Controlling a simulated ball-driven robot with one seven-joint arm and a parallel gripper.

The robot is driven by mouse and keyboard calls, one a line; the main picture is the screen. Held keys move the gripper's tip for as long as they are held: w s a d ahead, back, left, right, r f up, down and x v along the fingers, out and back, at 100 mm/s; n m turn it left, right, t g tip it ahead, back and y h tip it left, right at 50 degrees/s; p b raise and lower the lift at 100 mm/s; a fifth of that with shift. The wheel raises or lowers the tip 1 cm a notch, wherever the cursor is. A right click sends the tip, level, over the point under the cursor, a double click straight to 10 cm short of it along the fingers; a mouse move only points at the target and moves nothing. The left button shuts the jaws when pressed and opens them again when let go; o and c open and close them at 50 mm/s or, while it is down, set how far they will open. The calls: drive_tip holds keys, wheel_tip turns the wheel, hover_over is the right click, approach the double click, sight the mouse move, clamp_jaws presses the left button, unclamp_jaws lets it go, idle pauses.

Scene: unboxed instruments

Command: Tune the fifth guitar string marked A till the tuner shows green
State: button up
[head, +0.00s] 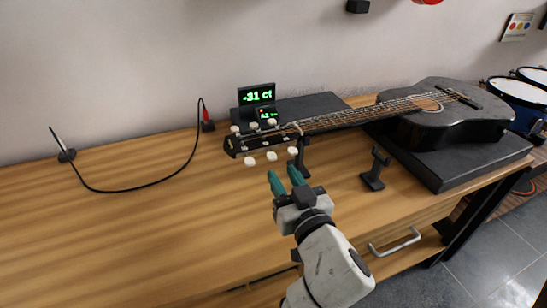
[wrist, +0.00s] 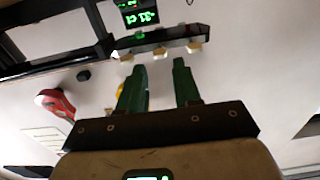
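A black guitar (head: 425,106) lies on the bench with its neck pointing left. Its headstock (head: 238,145) has white pegs along both sides, including a near-side peg (head: 271,156). The tuner display (head: 257,95) behind the headstock reads "-31 ct" in green digits. A smaller screen (head: 267,113) below it seems to show "A2" with a small red spot. My gripper (head: 284,180) is open and empty, in front of the near-side pegs and apart from them. In the wrist view, its teal fingers (wrist: 159,72) are spread below a row of pegs (wrist: 160,51). String marks are too small to read.
A black stand (head: 302,158) supports the neck, and another small black stand (head: 373,170) is right of my gripper. A black cable (head: 140,189) curves over the bench at left. The wooden bench (head: 130,235) is clear at front left. Drums (head: 520,92) stand far right.

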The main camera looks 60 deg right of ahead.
sight(273, 158)
drive_tip(key=shift+p+x, duration=0.45)
drive_tip(key=shift+x, duration=2.75)
drive_tip(key=shift+c, duration=0.4)
clamp_jaws()
